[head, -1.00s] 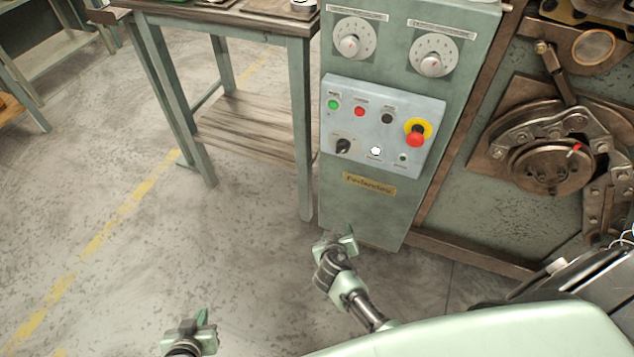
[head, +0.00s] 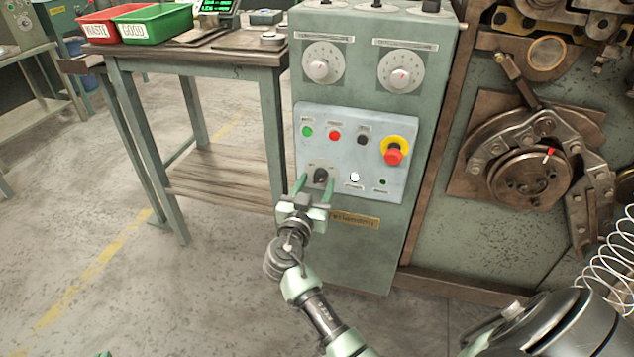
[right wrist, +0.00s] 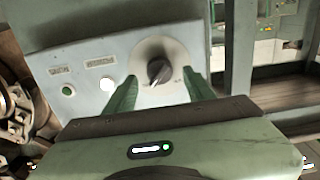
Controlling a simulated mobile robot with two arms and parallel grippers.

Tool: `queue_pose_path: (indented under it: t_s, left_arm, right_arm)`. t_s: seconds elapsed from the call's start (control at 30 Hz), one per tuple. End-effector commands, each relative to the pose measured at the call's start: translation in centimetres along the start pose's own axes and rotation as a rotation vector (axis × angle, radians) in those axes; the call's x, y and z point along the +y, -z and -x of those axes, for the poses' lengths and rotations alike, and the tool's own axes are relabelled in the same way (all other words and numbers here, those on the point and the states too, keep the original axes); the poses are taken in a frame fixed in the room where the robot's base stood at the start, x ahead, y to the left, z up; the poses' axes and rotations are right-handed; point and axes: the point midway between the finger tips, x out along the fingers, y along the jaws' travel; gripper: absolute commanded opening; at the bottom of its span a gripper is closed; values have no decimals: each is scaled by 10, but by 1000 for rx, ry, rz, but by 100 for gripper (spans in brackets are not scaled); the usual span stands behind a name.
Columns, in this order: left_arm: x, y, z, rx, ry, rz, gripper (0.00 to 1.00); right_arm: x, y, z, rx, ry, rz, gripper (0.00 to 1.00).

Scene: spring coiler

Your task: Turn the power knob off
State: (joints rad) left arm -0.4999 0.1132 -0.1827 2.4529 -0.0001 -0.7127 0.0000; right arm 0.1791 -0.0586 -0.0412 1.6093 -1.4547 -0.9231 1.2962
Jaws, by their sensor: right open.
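The power knob (head: 320,175) is a black rotary knob at the lower left of the light blue control panel. In the right wrist view the knob (right wrist: 157,71) sits on a round pale dial, its pointer tilted up to the right. My right gripper (head: 315,184) is open, with its green fingers on either side of the knob. In the right wrist view the fingertips (right wrist: 160,80) flank the dial; I cannot tell how far they reach around the knob. Only a green tip of my left gripper (head: 104,354) shows at the bottom edge.
A red emergency button (head: 394,155) on a yellow ring, a green button (head: 308,131) and a red button (head: 334,135) share the panel. Two dials are above. A table (head: 195,60) with red and green bins stands left. The coiler (head: 530,180) is right.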

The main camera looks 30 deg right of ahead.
Motion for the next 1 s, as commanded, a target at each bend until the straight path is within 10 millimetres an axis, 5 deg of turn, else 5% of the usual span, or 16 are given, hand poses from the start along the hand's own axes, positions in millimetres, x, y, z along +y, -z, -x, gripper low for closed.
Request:
queue_pose_path:
  t_s: [0.43,0.63,1.0]
  left_arm:
    - [0,3,-1,15,-1,0,0]
    - [0,3,-1,15,-1,0,0]
    - [1,5,-1,31,-1,1,0]
  right_arm:
    - [0,-1,-16,-2,1,1,54]
    - [0,-1,-16,-2,1,1,1]
    - [0,-2,-16,-2,0,51,0]
